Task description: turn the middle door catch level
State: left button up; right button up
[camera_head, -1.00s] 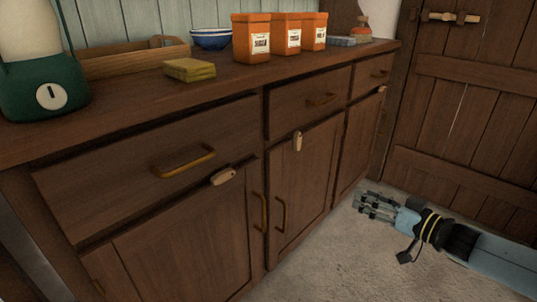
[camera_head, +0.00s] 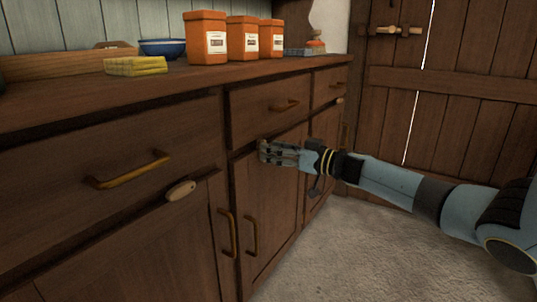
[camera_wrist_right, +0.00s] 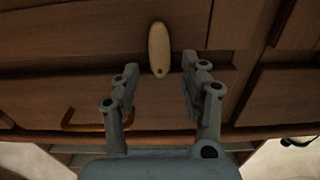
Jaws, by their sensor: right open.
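The middle door catch (camera_wrist_right: 159,48) is a small pale wooden tab. In the right wrist view it stands upright in the picture, lengthwise between and just beyond my fingertips. My right gripper (camera_head: 265,152) is open, with its fingers pointing at the top of the middle cupboard door (camera_head: 268,205). In the right wrist view its two fingers (camera_wrist_right: 159,75) are spread on either side of the catch's near end, with no clear contact. In the head view the fingers largely hide the catch. My left gripper is not in view.
The left door catch (camera_head: 180,190) lies nearly level, slightly tilted. A right catch (camera_head: 340,100) sits farther along. Drawer handles (camera_head: 128,170) and upright door handles (camera_head: 252,236) stick out.

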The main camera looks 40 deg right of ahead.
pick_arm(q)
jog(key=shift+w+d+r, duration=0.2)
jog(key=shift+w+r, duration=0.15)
pick_arm(e)
jog(key=shift+x, duration=1)
jog(key=shift+c, duration=0.2)
grip_shut()
